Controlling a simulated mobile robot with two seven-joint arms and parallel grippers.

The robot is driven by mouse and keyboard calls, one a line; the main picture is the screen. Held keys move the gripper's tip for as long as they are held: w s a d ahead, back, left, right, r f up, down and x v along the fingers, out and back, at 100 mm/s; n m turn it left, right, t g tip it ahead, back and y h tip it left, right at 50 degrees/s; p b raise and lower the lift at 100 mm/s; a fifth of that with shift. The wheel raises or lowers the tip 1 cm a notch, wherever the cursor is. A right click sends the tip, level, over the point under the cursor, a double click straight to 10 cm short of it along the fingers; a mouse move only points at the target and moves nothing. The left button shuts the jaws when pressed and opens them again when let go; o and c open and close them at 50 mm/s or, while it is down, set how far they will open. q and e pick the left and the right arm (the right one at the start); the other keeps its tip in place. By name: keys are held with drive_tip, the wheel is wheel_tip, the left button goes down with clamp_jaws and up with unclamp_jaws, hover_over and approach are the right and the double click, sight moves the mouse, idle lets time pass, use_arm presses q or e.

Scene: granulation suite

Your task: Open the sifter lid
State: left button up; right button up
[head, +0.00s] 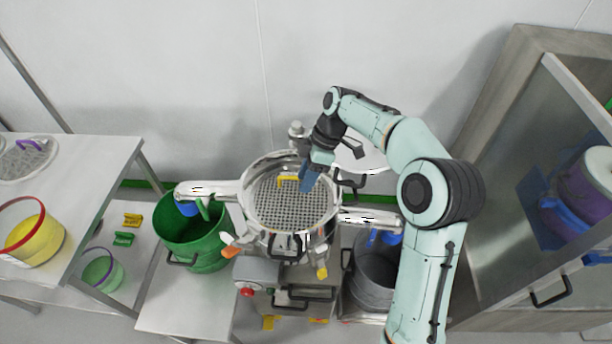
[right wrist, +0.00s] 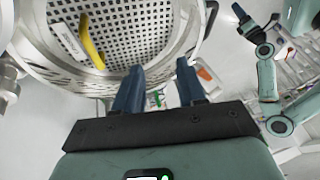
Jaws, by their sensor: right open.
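The sifter (head: 329,226) is a round shiny metal bowl, and its perforated screen with a yellow handle (head: 288,179) is exposed. It also fills the upper left of the right wrist view (right wrist: 60,62). A pale round plate, apparently the lid (head: 372,160), is swung aside at the right rear, partly hidden by my right arm. My right gripper (head: 309,179) is open, its blue fingers over the right rear rim; its fingers (right wrist: 158,88) hold nothing in the right wrist view. My left arm shows small at the right there, with its gripper (right wrist: 240,13) too small to read.
A green bin (head: 190,262) stands under the left spout and a grey bin (head: 373,285) under the right. A table (head: 85,185) with a yellow tub (head: 38,240) is at left. An open steel cabinet (head: 500,215) with blue and purple containers stands at right.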

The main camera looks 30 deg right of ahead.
clamp_jaws()
drive_tip(key=s+d+f+g+h, duration=0.1)
drive_tip(key=s+f, duration=0.1)
drive_tip(key=s+d+f+h+b, duration=0.1)
drive_tip(key=s+d+h, duration=0.1)
drive_tip(key=s, duration=0.1)
drive_tip(key=s+d+f+g+h, duration=0.1)
drive_tip(key=s+f, duration=0.1)
drive_tip(key=shift+s+d+f+n+g+b, duration=0.15)
drive_tip(key=shift+s+f+n+g+b, duration=0.15)
drive_tip(key=shift+n+b, duration=0.1)
drive_tip(key=s+d+n+h+b, duration=0.3)
drive_tip(key=s+d+h, duration=0.5)
drive_tip(key=d+h, duration=0.15)
use_arm(q)
drive_tip(key=s+f, duration=0.4)
drive_tip(key=f, duration=0.2)
drive_tip(key=shift+f+g+b, duration=0.3)
drive_tip(key=shift+f+b, duration=0.1)
use_arm(e)
drive_tip(key=w+d+n+t+h, duration=0.2)
drive_tip(key=w+d+n+t, duration=0.1)
drive_tip(key=d, duration=0.3)
drive_tip(key=w+d+n+t+h, duration=0.2)
drive_tip(key=w+d+t+h, duration=0.1)
drive_tip(key=d, duration=0.4)
drive_tip(key=shift+w+d+f+n+t, duration=0.25)
drive_tip(key=shift+f+n+t, duration=0.15)
drive_tip(key=shift+t, duration=0.1)
